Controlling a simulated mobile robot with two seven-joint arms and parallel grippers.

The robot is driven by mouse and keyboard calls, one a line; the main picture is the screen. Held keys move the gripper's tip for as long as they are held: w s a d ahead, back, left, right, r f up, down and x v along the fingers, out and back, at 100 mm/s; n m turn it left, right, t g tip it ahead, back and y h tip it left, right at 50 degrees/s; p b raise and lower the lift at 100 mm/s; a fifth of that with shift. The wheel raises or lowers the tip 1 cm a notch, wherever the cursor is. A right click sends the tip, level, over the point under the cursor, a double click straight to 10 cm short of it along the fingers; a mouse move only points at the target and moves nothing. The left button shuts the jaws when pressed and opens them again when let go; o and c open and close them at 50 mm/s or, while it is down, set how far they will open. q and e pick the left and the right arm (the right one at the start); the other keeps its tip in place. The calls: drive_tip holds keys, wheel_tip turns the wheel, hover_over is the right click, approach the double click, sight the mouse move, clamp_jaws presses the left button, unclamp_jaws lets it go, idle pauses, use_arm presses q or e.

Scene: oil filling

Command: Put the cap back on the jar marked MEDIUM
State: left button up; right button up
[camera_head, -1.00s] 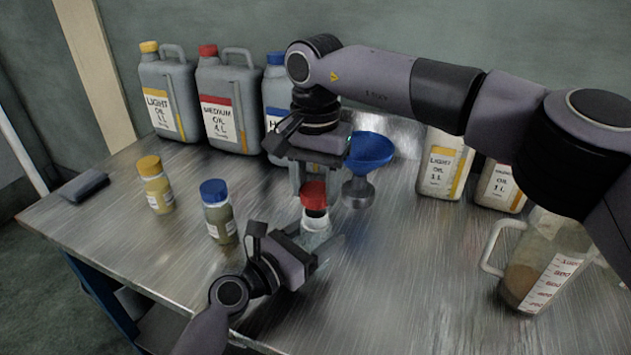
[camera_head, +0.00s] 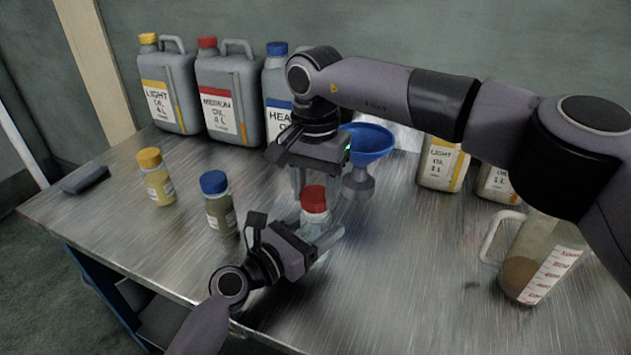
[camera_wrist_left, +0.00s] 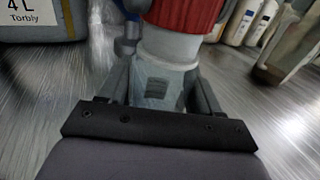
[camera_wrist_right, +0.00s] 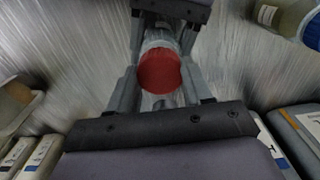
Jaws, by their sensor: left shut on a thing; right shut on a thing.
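A clear jar (camera_head: 316,229) stands upright near the middle of the table. My left gripper (camera_head: 323,237) is shut around its body. A small label (camera_wrist_left: 157,88) on the jar is too blurred to read. The red cap (camera_head: 313,198) sits at the top of the jar's neck, touching or nearly so; I cannot tell whether it is threaded. It also shows in the right wrist view (camera_wrist_right: 159,72). My right gripper (camera_head: 314,186) comes from above and is shut on the cap.
A blue funnel (camera_head: 368,143) stands just behind right. A blue-capped jar (camera_head: 219,210) and yellow-capped jar (camera_head: 157,183) stand left. Several grey canisters (camera_head: 229,105) line the back. White bottles (camera_head: 441,165) and a measuring jug (camera_head: 535,262) are right. The front right is clear.

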drive_tip(key=shift+f, duration=0.6)
idle(0.5)
